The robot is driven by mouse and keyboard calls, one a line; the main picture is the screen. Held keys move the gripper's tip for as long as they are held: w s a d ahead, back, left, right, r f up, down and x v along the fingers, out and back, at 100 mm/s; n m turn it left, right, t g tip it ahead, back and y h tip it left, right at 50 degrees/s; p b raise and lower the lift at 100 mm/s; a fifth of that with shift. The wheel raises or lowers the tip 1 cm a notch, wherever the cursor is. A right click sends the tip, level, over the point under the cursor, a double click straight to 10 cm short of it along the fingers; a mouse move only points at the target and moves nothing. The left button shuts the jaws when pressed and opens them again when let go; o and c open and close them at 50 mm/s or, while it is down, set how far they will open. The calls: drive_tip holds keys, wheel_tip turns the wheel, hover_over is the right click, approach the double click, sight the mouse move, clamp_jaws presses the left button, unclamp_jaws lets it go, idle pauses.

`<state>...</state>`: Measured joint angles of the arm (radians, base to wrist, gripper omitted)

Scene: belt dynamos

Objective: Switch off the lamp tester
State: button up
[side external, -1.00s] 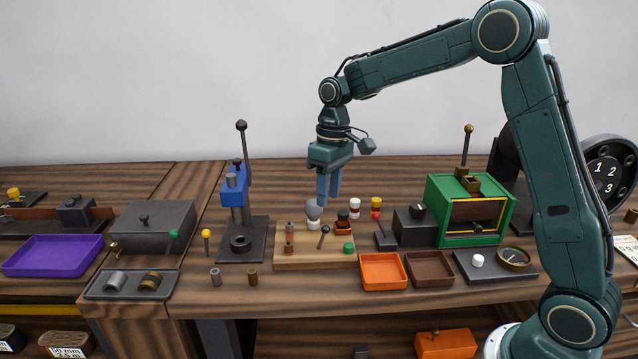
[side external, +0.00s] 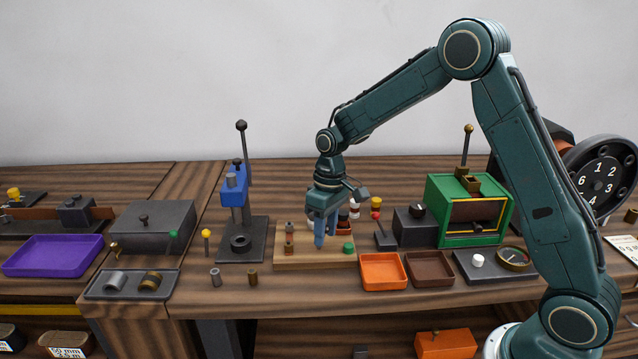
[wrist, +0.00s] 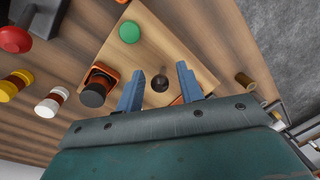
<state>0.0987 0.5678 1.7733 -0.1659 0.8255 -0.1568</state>
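The lamp tester is a light wooden board (side external: 290,263) on the bench, also seen in the wrist view (wrist: 180,38). It carries a green button (side external: 348,247), small brown posts (side external: 289,247) and an orange block with a black cap (wrist: 95,92). A lever with a dark ball knob (wrist: 160,83) stands on the board. My gripper (side external: 322,243) is low over the board. Its two blue fingers (wrist: 161,87) are apart, with the knob showing between them; contact cannot be told. The bulb is hidden behind my gripper in the side view.
An orange tray (side external: 384,286) and brown tray (side external: 430,284) stand right of the board. Red-and-white and yellow-topped pieces (side external: 376,204) and a dark box (side external: 414,227) stand close on the right.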

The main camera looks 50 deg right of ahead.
clamp_jaws()
drive_tip(key=shift+s+d, duration=0.1)
drive_tip(key=shift+s+d+f+t+y, duration=0.1)
drive_tip(key=shift+s+d+t+y, duration=0.1)
drive_tip(key=shift+t+y, duration=0.4)
unclamp_jaws()
